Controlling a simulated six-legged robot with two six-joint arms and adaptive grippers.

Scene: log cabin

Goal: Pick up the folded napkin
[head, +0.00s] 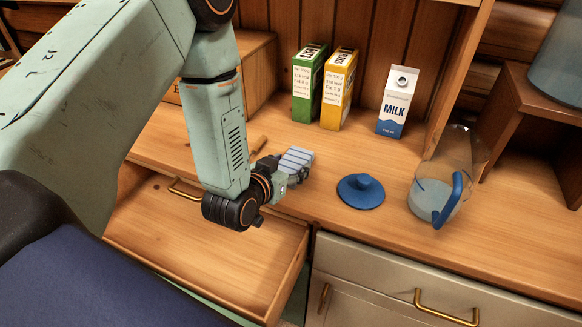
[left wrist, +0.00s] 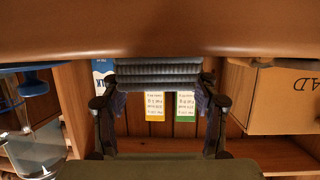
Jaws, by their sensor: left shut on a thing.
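The folded napkin (head: 298,156) is blue-grey with stripes and sits at the counter's left part, at the end of my left arm. My left gripper (head: 293,167) is shut on it. In the left wrist view the napkin (left wrist: 158,70) spans the gap between the two dark fingers of the left gripper (left wrist: 160,82), close to the counter surface. I cannot tell whether it touches the counter. The arm and gripper hide part of it in the head view. My right gripper is not in view.
A green box (head: 308,84), yellow box (head: 338,88) and milk carton (head: 396,102) stand behind. A blue lid (head: 361,191) and glass pitcher (head: 447,175) are to the right. An open drawer (head: 215,250) lies below my arm. A wooden box (head: 258,75) is back left.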

